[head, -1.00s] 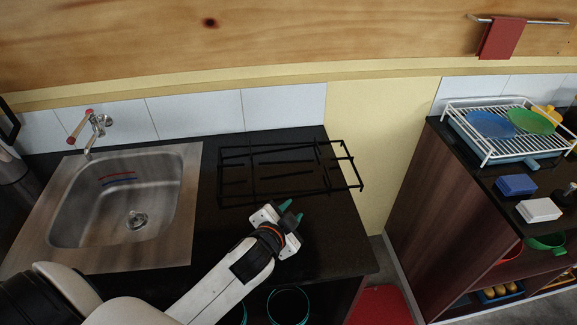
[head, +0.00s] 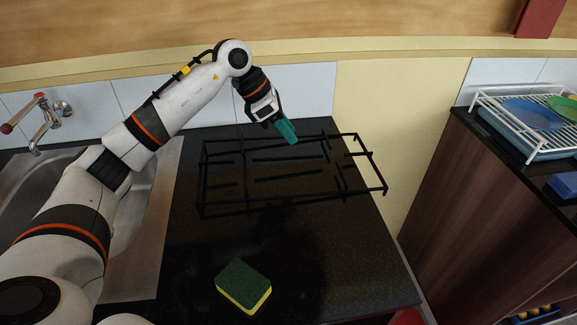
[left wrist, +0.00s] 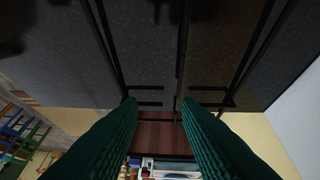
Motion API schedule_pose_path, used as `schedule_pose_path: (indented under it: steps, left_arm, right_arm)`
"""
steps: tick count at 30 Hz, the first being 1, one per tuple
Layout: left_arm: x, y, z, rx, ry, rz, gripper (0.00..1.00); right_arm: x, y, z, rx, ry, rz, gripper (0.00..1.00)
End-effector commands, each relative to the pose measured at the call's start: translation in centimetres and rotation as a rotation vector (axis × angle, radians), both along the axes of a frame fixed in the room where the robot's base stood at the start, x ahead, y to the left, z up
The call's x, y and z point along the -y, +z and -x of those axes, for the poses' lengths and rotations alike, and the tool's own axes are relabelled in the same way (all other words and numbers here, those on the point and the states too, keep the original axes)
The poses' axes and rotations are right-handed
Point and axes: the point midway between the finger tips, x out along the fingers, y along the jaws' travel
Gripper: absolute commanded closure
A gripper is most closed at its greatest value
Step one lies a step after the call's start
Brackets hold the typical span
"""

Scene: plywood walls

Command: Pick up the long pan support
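The long pan support (head: 335,170) is a black wire-like frame lying on the dark counter, right of the sink. My left gripper (head: 287,131) has teal fingers and is above the far side of the support, pointing down and to the right. In the left wrist view, the fingers (left wrist: 158,100) are apart, with nothing held between them. Dark bars of the pan support (left wrist: 181,60) run beyond the fingertips there. I cannot tell whether a finger touches a bar. My right gripper is not in view.
A green and yellow sponge (head: 243,287) lies on the counter in front of the support. The metal sink (head: 150,240) is at left, partly behind my left arm. A tiled wall (head: 305,95) stands close behind. A dish rack (head: 520,125) stands on the right counter.

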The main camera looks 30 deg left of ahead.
Motion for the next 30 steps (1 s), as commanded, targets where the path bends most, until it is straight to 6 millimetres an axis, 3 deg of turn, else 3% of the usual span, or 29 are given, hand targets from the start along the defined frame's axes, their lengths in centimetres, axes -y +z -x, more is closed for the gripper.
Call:
schedule_pose_path:
  steps: [1,3,6,16,25,30]
  left_arm:
    - [-1.9,-0.1,0.1,-0.014,0.015,-0.064,0.69]
    - [-3.7,0.1,0.4,-0.034,0.026,-0.124,0.69]
    - [-4.6,-0.1,0.6,-0.051,0.033,-0.162,0.69]
    - [-3.0,-4.8,-0.5,-0.056,0.032,-0.165,0.69]
    - [-2.2,-6.6,-1.1,-0.054,0.032,-0.162,0.69]
    - [-0.9,-8.6,-1.6,-0.057,0.031,-0.161,0.69]
  right_arm:
    - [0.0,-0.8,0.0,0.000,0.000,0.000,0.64]
    - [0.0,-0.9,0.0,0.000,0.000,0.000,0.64]
    - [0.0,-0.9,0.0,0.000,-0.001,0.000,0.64]
    - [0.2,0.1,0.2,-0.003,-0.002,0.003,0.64]
    - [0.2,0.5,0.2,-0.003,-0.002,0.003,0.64]
    - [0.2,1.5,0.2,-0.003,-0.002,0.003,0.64]
